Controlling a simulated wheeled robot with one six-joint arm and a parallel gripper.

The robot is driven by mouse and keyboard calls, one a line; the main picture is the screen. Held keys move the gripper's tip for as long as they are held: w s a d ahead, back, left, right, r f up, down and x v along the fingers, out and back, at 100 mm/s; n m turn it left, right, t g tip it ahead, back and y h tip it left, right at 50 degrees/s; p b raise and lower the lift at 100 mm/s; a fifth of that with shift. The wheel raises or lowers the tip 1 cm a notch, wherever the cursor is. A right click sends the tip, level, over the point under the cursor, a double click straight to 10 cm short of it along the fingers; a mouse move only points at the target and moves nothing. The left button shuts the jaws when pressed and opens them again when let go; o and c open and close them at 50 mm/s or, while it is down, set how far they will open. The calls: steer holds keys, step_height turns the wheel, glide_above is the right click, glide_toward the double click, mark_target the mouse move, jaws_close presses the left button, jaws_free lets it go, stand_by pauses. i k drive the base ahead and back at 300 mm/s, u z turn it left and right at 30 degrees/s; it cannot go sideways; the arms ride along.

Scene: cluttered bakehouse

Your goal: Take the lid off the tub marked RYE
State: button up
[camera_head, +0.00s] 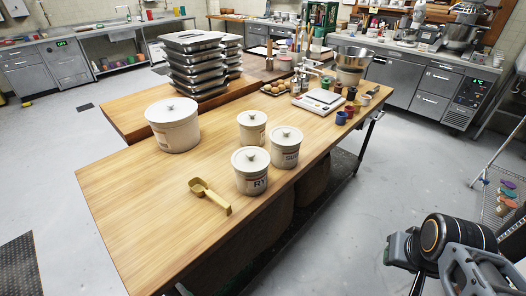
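The tub whose label shows "RY" or similar (255,184), partly turned away, stands upright near the table's right front edge. It is cream, and its pale round lid (250,160) with a small knob sits on it. A like tub marked "SU" (288,154) stands close behind it to the right, also lidded. Another small lidded tub (252,129) stands behind, its label hard to read. My gripper (440,262) seems to be in the dark and grey arm parts at the lower right, well away from the tubs. Its fingertips cannot be made out.
A large lidded tub (173,126) and a yellow scoop (209,196) share the wooden table (130,200). Stacked metal trays (195,65), a white scale (318,101) and small coloured pots (341,118) stand farther back. The floor (370,200) right of the table is clear.

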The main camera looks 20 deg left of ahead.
mark_target(250, 159)
steer(key=i, duration=1.1)
steer(key=u, duration=2.05)
